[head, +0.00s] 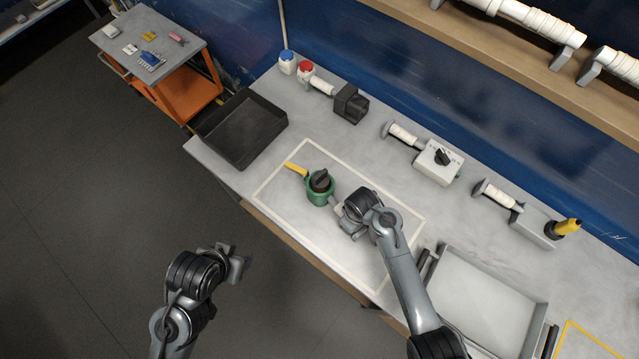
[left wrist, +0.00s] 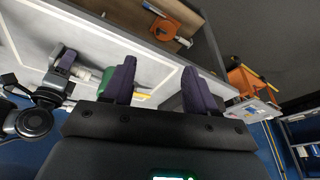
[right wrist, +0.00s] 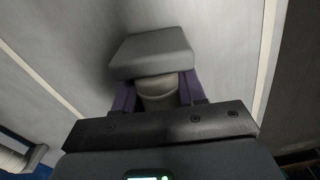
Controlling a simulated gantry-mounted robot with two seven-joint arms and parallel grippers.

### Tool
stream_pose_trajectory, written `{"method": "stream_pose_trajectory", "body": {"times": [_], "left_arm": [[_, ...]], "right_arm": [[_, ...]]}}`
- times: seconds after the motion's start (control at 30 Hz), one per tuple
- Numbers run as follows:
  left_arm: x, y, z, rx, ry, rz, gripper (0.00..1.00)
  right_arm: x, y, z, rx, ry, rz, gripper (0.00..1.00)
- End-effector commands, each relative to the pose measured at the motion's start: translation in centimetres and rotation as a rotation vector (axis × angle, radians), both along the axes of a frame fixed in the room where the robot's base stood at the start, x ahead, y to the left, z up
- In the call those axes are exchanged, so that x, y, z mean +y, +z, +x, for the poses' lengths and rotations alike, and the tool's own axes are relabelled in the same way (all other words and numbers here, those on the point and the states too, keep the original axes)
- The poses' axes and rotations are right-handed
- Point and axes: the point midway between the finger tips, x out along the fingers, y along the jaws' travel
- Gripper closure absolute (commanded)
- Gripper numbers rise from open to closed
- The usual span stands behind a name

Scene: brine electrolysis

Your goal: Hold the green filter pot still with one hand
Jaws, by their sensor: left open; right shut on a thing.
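The green filter pot (head: 319,194) stands upright inside the pale outlined area on the bench, with a black top (head: 321,180) and a yellow bar (head: 296,168) at its upper left. My right gripper (head: 340,209) is at the pot's lower right. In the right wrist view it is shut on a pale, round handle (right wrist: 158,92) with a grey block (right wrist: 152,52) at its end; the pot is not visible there. My left gripper (head: 245,262) is open and empty, off the bench's front edge. The pot is partly hidden behind a finger in the left wrist view (left wrist: 106,80).
A black tray (head: 270,143) lies left of the outlined area, and a grey tray (head: 490,300) lies at right. Behind stand a black device (head: 351,104), a grey box with a knob (head: 438,162) and a yellow-topped device (head: 566,228).

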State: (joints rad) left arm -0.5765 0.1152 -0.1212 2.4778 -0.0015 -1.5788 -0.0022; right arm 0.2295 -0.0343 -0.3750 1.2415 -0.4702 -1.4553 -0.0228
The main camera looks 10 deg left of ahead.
Motion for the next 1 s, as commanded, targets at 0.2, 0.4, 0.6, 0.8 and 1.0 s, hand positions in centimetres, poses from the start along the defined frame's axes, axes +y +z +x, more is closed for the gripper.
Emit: {"method": "stream_pose_trajectory", "body": {"times": [0.2,0.4,0.6,0.8,1.0], "left_arm": [[-1.6,0.2,2.4,-0.060,-0.141,0.032,0.12],[-6.1,1.1,7.7,-0.211,-0.508,0.132,0.12],[-12.9,2.8,13.6,-0.424,-1.054,0.333,0.12],[-18.6,3.7,17.3,-0.595,-1.600,0.583,0.12],[-21.5,3.4,19.6,-0.683,-2.136,0.849,0.12]], "right_arm": [[0.0,0.0,0.0,0.000,0.001,0.000,1.00],[0.0,0.0,0.0,0.000,0.002,0.000,1.00],[0.0,0.0,0.0,0.000,0.002,0.000,1.00],[0.0,0.0,0.0,0.000,0.001,0.000,1.00],[0.0,0.0,0.0,0.000,0.000,0.000,1.00]]}}
